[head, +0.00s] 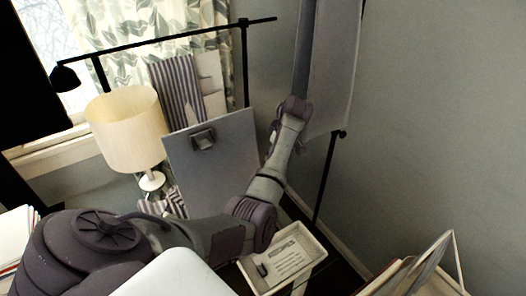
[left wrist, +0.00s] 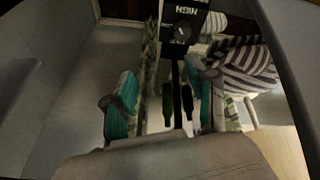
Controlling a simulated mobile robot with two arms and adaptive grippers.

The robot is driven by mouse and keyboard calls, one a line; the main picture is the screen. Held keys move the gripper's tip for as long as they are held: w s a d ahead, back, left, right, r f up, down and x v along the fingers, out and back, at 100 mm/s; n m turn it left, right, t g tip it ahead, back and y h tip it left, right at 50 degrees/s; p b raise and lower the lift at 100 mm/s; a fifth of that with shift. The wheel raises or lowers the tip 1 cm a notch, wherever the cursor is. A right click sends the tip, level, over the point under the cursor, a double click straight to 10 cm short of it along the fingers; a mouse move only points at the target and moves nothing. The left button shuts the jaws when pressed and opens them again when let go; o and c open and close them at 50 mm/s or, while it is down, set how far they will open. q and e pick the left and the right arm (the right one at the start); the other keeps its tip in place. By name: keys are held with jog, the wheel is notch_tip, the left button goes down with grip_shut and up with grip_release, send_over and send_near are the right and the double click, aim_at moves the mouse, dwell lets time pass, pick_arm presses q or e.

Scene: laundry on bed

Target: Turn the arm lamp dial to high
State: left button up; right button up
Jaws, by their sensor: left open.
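The dial (left wrist: 182,32) is a dark round knob with a light pointer line, on a black panel in the left wrist view. Upside-down white lettering on the panel reads "HIGH", with smaller lettering on the dial's other side. My left gripper (left wrist: 163,92) is open, its two fingers apart at the lower middle, with the dial beyond them and untouched. In the head view my left arm reaches up toward a grey hanging panel, and its fingers cannot be made out. A black lamp head (head: 66,78) hangs at upper left. My right gripper is out of view.
A cream-shaded lamp (head: 127,128) stands left of a grey board (head: 213,160) with a clip. A grey hanging panel (head: 333,70) is by my left wrist. A white tray (head: 312,240) lies below. Striped cloth (left wrist: 243,65) is right of the dial.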

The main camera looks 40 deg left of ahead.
pick_arm(q)
jog(key=s+f+m+b, duration=0.1)
jog(key=f, duration=0.1)
jog(key=s+f+m+b, duration=0.1)
jog(key=f, duration=0.1)
jog(key=s+a+f+m+b, duration=0.1)
jog(key=f, duration=0.1)
jog(key=shift+s, duration=0.35)
jog(key=p+x, duration=0.1)
jog(key=x, duration=0.6)
jog(key=shift+a+f, duration=0.1)
jog(key=shift+f, duration=0.1)
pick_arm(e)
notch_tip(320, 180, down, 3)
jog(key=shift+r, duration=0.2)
pick_arm(q)
grip_shut()
jog(key=shift+s+r+m+p, duration=0.15)
jog(key=shift+r+m+p, duration=0.2)
jog(key=shift+p, duration=0.45)
jog(key=shift+f+m, duration=0.15)
jog(key=shift+m, duration=0.2)
jog(key=shift+f+t, duration=0.15)
jog(key=shift+t, duration=0.15)
grip_release()
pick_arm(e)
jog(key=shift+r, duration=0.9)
